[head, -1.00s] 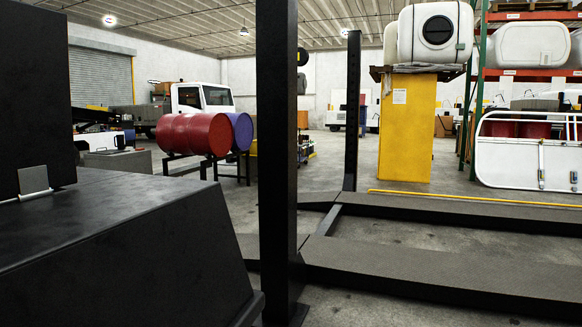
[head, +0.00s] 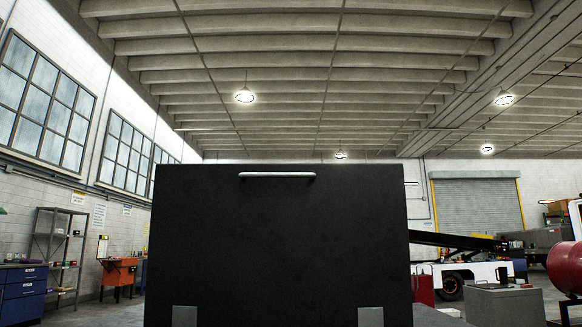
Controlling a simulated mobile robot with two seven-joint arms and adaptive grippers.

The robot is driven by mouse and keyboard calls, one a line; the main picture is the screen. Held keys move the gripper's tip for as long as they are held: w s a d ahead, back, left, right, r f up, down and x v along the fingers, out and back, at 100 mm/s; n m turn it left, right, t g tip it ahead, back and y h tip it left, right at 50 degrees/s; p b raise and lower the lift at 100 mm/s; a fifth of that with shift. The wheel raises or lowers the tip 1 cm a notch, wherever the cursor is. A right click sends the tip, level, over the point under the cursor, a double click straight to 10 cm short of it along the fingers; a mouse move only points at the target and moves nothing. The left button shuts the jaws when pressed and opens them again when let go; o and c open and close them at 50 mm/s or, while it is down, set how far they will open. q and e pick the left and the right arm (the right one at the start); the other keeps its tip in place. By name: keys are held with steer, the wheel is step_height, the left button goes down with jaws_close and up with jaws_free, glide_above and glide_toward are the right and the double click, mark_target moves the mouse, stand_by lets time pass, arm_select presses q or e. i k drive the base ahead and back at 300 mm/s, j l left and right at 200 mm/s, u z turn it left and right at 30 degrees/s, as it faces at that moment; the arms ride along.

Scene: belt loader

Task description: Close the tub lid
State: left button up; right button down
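The tub lid (head: 281,245) is a large flat black panel standing upright and open, filling the lower middle of the head view. A pale bar handle (head: 277,175) runs along its top edge. Two grey hinge plates, a left one (head: 185,316) and a right one (head: 370,317), show at its bottom edge. The tub body below the hinges is out of the picture. Neither of my grippers is in view.
A metal shelf rack (head: 58,250), a blue cabinet (head: 22,292) and an orange cart (head: 118,275) stand at the left. A belt-loader vehicle (head: 470,275), a grey box (head: 505,303) and a red drum (head: 566,268) are at the right.

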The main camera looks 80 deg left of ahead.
mark_target(230, 245)
steer(key=u, duration=1.8)
